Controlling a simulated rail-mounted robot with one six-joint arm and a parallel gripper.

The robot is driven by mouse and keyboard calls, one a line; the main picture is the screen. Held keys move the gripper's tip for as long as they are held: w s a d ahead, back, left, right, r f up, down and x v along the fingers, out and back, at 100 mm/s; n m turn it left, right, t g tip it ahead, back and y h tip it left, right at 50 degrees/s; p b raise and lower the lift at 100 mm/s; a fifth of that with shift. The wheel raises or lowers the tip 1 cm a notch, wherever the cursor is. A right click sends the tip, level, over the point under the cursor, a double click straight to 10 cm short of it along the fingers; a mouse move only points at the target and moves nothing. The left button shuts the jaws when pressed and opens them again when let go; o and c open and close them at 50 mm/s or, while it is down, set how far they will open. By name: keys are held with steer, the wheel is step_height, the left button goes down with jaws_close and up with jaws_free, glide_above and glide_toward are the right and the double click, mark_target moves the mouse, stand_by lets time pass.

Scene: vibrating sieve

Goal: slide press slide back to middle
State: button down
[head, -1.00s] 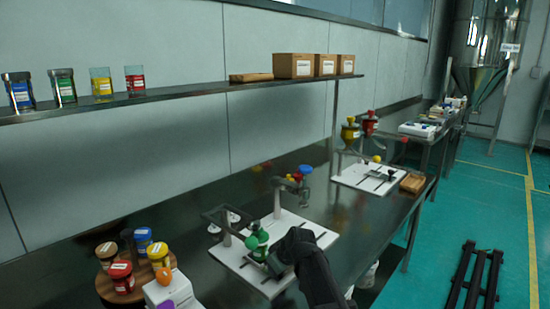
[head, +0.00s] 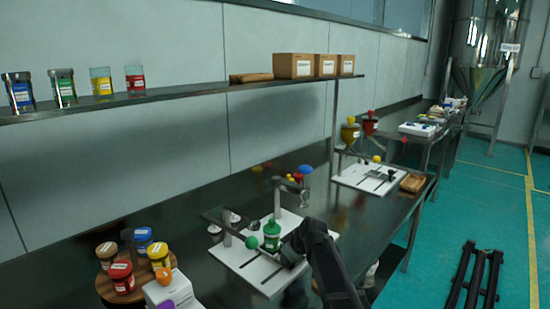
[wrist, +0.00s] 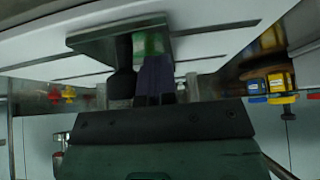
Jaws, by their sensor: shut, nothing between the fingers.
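A white press base (head: 248,268) with dark slots stands on the dark bench in the head view. A green jar (head: 271,237) stands upright over it, with a green ball knob (head: 251,242) just to its left. My gripper (head: 287,257) is low at the right of the jar, close to the base; its tips are hard to make out there. In the wrist view my shut fingers (wrist: 155,99) point at a grey metal slide plate (wrist: 90,40), with part of the green jar (wrist: 148,44) beside it. I cannot tell whether the fingers touch the slide.
A round wooden rack (head: 108,291) with several colored jars stands at the front left. A second white press station (head: 352,181) stands farther right. A shelf (head: 190,91) with jars and boxes runs above the bench.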

steer(key=shift+w+d, duration=1.35)
steer(key=shift+w, duration=0.1)
steer(key=shift+s+a, duration=0.1)
steer(key=shift+s+a, duration=0.35)
steer(key=shift+s, duration=0.05)
steer(key=p+v, duration=0.7)
steer(key=v, duration=0.2)
steer(key=shift+p, duration=0.35)
